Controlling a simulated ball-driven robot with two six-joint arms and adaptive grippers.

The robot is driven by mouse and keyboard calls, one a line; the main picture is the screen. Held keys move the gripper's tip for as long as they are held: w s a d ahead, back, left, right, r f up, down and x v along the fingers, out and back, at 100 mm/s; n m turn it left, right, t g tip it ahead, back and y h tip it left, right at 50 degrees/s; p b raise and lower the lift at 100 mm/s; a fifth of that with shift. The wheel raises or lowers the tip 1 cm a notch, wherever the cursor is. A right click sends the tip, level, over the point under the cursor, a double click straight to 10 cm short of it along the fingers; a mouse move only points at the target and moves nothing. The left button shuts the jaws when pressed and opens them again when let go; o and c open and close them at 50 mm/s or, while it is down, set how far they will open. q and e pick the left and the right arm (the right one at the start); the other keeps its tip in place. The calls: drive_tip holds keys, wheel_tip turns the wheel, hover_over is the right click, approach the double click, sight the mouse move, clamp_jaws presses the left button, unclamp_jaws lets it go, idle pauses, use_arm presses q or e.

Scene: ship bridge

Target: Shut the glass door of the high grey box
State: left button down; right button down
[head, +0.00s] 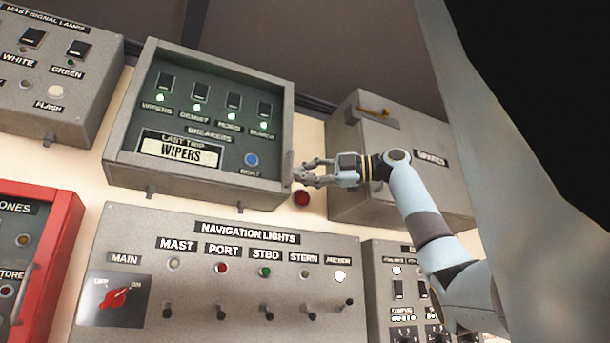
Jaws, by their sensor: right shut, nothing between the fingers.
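The high grey box (200,183) hangs on the wall in the upper middle of the head view. Inside its raised rim are a row of breaker switches with green lamps, a "LAST TRIP WIPERS" display and a blue button. No glass pane stands out clearly, so I cannot tell how its door stands. A small upright grey piece (287,166) shows at the box's lower right edge. My right gripper (297,174) is shut and empty, its fingertips at or very near that piece; contact is unclear. My left gripper is not in view.
A closed grey "SPARES" box (392,165) with a yellow handle is behind my right arm. A red round knob (301,198) sits just below the gripper. The navigation lights panel (150,235) with several toggles lies below, a red box (62,235) at left.

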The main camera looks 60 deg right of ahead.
idle(0.3)
drive_tip(key=shift+r, duration=0.15)
wheel_tip(320, 180, up, 10)
idle(0.6)
drive_tip(key=shift+f, duration=0.2)
